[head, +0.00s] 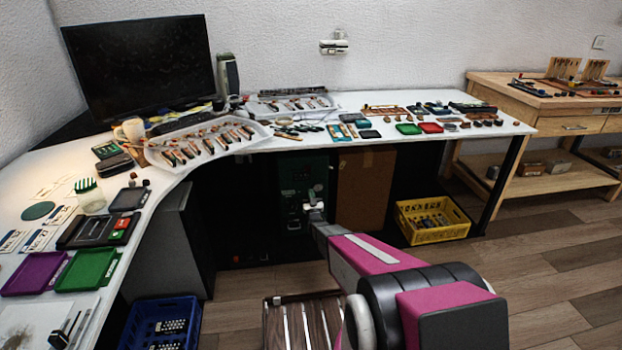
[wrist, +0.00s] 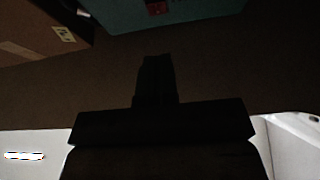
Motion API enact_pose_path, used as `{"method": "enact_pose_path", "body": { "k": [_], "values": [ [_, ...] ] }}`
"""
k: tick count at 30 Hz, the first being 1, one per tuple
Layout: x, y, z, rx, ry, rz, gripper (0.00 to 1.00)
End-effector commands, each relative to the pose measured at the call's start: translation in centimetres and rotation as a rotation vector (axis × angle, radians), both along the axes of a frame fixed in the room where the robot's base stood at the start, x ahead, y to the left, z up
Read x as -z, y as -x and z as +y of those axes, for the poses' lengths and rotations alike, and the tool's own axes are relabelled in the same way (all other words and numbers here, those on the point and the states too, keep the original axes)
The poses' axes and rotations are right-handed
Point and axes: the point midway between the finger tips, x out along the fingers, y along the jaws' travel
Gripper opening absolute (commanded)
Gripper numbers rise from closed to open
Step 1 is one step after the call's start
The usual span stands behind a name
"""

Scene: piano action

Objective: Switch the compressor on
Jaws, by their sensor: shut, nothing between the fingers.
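A dark green box-shaped unit, which looks like the compressor (head: 297,172), stands in shadow under the table in the head view. In the wrist view a teal body, probably the same compressor (wrist: 205,18), shows at the top edge, with a small red part (wrist: 158,7) on it that may be the switch. My gripper (head: 313,196) is in front of the unit in the head view and hides part of it. In the wrist view my gripper (wrist: 156,60) is shut and empty, its fingertips apart from the red part in the picture. I cannot tell the switch's position.
The white tabletop (head: 330,138) above carries trays and tools. A brown board or box (head: 366,190) stands right of the unit, and a yellow crate (head: 433,220) sits beyond it. A grey cabinet (head: 170,245) and a blue crate (head: 160,322) are at left.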

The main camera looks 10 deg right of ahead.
Motion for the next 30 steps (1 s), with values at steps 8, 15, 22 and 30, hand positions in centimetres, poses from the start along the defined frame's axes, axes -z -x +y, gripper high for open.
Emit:
{"method": "enact_pose_path", "body": {
  "k": [8,15,22,30],
  "values": [
    [1.6,0.2,0.0,0.000,0.000,-0.179,0.00],
    [1.6,0.4,0.0,0.000,0.000,-0.202,0.00],
    [1.5,0.4,0.0,0.000,0.000,-0.201,0.00],
    [0.4,0.9,0.0,0.000,0.000,-0.202,0.00]
  ]
}}
